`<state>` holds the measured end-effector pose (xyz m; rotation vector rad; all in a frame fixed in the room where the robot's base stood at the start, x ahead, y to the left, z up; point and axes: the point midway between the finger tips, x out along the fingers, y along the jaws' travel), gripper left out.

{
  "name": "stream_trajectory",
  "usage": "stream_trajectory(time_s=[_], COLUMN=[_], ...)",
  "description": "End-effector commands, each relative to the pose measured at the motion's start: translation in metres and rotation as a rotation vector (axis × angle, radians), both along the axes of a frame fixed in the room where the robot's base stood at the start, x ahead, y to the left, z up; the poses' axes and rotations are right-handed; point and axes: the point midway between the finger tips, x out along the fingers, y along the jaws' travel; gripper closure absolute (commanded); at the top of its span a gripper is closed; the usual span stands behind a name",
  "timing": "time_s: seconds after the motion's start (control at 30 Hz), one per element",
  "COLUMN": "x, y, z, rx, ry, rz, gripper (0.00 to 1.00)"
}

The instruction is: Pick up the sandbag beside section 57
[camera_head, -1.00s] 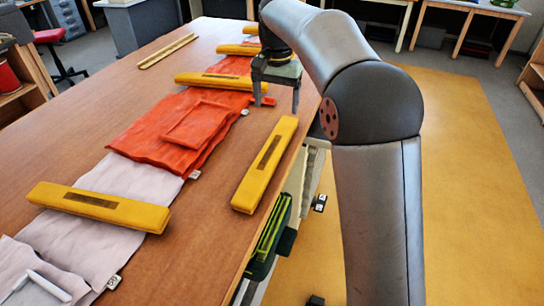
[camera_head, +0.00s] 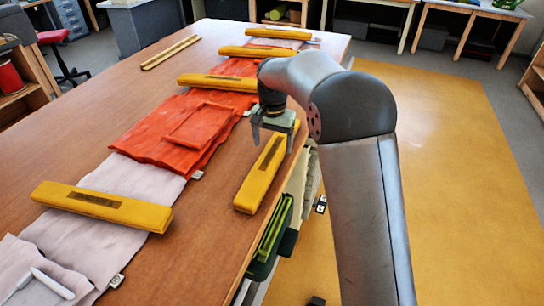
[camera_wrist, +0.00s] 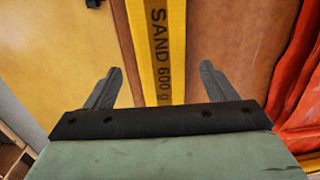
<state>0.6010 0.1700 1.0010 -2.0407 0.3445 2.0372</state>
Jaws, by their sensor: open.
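A yellow sandbag (camera_head: 258,186) lies lengthwise on bare tabletop near the table's right edge, to the right of the red fabric section (camera_head: 170,130). In the wrist view the sandbag (camera_wrist: 162,45) reads "SAND 600 g" and runs up the picture between the fingers. My gripper (camera_head: 272,143) is open and empty over the sandbag's far end, which it partly hides in the head view. In the wrist view my gripper (camera_wrist: 160,70) has one finger on each side of the bag, with gaps. Small tags lie at the fabric's edge; their numbers are too small to read.
Other yellow sandbags lie across the fabric strip: one on the pale section (camera_head: 100,206), one beyond the red panel (camera_head: 217,83), others farther back. A slim yellow bar (camera_head: 170,52) lies at the far left. A green item (camera_head: 272,235) hangs below the table's edge.

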Motion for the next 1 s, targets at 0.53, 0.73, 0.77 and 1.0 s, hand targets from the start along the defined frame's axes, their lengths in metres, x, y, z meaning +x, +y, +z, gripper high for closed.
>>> stream_trajectory(time_s=[0.53,0.73,0.77,1.0], x=[-0.002,-0.002,-0.002,-0.001], y=[0.002,0.002,0.002,0.002], z=[-0.041,-0.041,-0.041,-0.039], rx=[0.0,0.0,0.0,0.002], ry=[0.001,0.001,0.001,-0.002], rz=[0.001,0.001,0.001,0.001], gripper=[0.22,0.77,0.86,0.91])
